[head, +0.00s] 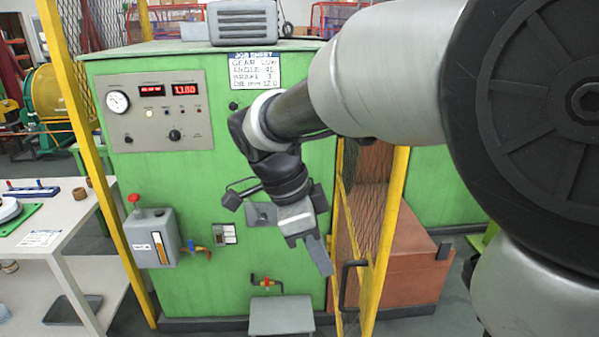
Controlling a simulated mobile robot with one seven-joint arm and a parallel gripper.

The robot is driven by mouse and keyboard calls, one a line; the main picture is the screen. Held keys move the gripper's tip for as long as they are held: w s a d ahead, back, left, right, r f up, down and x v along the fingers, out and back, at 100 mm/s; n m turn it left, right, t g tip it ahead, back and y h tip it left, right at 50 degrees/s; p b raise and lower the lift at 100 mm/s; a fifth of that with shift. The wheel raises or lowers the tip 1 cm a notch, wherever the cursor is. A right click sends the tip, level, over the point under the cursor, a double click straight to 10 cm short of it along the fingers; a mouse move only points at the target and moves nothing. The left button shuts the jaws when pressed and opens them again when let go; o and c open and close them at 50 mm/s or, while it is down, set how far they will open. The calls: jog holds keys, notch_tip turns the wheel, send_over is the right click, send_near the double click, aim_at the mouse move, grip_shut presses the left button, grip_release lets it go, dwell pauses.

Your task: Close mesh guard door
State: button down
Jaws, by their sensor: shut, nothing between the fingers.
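The mesh guard door (387,235) has a yellow frame with dark wire mesh. It stands at a steep angle to the view, right of the green cabinet's front, and its lower end runs out of the picture. A dark bar handle (345,287) shows low on the door. My gripper (321,258) points down, shut and empty, just left of the door and above the handle. It looks apart from the handle, but the depth between them is hard to tell. My arm hides the upper part of the door.
The green cabinet (225,185) carries a gauge panel (157,110), a grey lever box (152,238) and small valves. A yellow post (95,160) stands at left beside a white table (60,215). A grey box (281,316) stands low in front. A brown block (415,265) lies behind the door.

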jog(key=d+f+p, duration=0.1)
jog(key=d+f, duration=0.6)
jog(key=f, duration=0.3)
jog(key=shift+s+m, duration=0.25)
jog(key=shift+m, duration=0.05)
jog(key=shift+d, duration=0.1)
